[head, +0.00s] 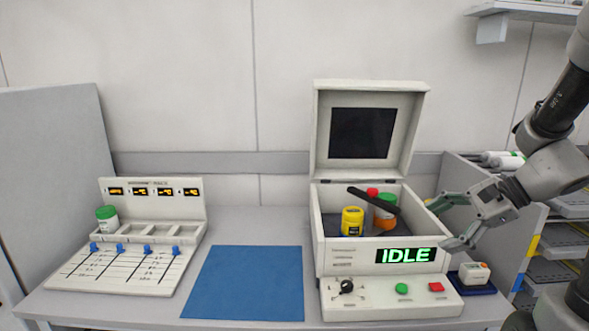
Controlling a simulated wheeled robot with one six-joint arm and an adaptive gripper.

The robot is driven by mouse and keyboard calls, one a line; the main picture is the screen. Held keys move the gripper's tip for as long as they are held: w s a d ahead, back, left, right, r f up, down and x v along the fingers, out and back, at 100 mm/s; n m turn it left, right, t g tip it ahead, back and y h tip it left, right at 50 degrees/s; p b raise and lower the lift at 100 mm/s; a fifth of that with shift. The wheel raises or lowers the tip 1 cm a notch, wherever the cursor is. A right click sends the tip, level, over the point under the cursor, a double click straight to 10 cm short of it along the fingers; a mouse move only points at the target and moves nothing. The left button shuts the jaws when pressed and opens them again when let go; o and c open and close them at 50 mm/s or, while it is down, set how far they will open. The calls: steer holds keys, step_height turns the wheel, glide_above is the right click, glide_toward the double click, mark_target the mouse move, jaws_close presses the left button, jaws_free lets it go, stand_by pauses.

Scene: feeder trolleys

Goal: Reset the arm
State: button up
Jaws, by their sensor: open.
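My gripper (447,223) is open at the right side of the white box machine (345,259), its fingers pointing left near the machine's right wall. I see nothing between its fingers. My arm comes in from the upper right. The machine's lid (320,130) stands up open, with a dark window. Inside are a yellow jar (352,221), an orange-based container with a green part (385,218) and a red-topped item (372,192). A dark bar (374,199) crosses above them. The front display (406,255) reads IDLE.
A blue mat (245,284) lies bare left of the machine. A rack (150,230) with blue knobs holds a green-lidded jar (107,218) at the far left. A small white device (474,273) sits on a dark blue base at right. Shelves with bins (553,270) stand beyond.

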steer(key=s+d+r+n+h, duration=0.1)
steer(key=s+r+n+h, duration=0.3)
steer(key=s+n, duration=0.3)
steer(key=s+d+r+n+h, duration=0.2)
steer(key=s+r+n+h, duration=0.2)
steer(key=s+n, duration=0.3)
steer(key=n, duration=0.2)
steer(key=shift+s+d+r+n, duration=0.15)
steer(key=shift+d+r+n, duration=0.15)
steer(key=shift+r, duration=0.05)
steer(key=shift+c, duration=0.3)
